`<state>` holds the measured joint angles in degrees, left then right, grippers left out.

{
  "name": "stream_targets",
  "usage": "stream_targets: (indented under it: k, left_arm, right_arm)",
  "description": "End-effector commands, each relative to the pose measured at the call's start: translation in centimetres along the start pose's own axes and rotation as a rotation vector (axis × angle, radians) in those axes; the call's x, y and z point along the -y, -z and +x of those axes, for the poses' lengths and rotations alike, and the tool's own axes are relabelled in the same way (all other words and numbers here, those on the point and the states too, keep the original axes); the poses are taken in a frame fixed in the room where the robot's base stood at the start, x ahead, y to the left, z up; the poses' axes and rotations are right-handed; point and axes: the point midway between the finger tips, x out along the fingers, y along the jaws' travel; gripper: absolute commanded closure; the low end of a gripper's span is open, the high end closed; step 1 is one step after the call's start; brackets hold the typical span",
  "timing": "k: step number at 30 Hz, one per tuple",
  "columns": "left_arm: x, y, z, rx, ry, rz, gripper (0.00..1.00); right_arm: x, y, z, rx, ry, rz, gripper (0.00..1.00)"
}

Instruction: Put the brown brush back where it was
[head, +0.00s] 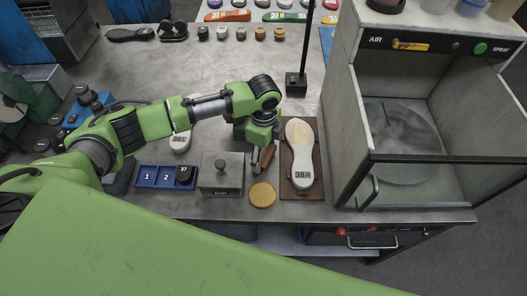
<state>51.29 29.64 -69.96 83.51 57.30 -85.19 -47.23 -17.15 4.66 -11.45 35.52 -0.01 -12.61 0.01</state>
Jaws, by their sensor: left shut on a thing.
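My left gripper (256,152) reaches in from the left and points down over the bench, just left of the brown board. It is shut on the brown brush (267,155), a small brown piece showing beside and below the fingers. The arm and gripper hide part of the brush, and I cannot tell whether it touches the bench. A pale sole marked 38 (301,160) lies on the brown board (287,189) right of the gripper. My right gripper is not in view.
A yellow disc (262,195) and a metal box with a knob (208,182) stand in front. A black post base (296,85) stands behind; the spray cabinet (345,125) blocks the right.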

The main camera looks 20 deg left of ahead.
Motion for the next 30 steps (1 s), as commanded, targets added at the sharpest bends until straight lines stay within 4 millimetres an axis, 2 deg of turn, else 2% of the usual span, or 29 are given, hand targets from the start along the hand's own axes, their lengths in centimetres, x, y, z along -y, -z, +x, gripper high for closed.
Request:
stream_targets:
  k: [1,2,10,14,17,27,30]
  left_arm:
    - [0.0,0.0,0.2,0.000,-0.001,0.000,0.32]
    - [0.0,0.0,0.1,0.000,-0.001,0.000,0.28]
    - [0.0,0.0,0.0,0.000,0.000,0.000,0.28]
    - [0.1,0.0,-0.7,-0.001,0.002,0.001,0.28]
    - [0.1,0.0,-2.2,-0.001,0.004,0.000,0.28]
    - [0.1,0.0,-9.4,-0.001,0.004,0.000,0.28]
    - [0.1,0.0,-10.8,-0.001,0.003,-0.001,0.28]
  right_arm:
    - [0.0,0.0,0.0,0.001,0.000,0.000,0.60]
    - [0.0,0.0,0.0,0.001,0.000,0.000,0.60]
    - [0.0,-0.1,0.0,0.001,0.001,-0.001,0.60]
    - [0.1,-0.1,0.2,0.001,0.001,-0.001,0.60]
    - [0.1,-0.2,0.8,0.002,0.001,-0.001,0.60]
    - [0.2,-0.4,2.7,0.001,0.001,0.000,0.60]
    - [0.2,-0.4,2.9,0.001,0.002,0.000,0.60]
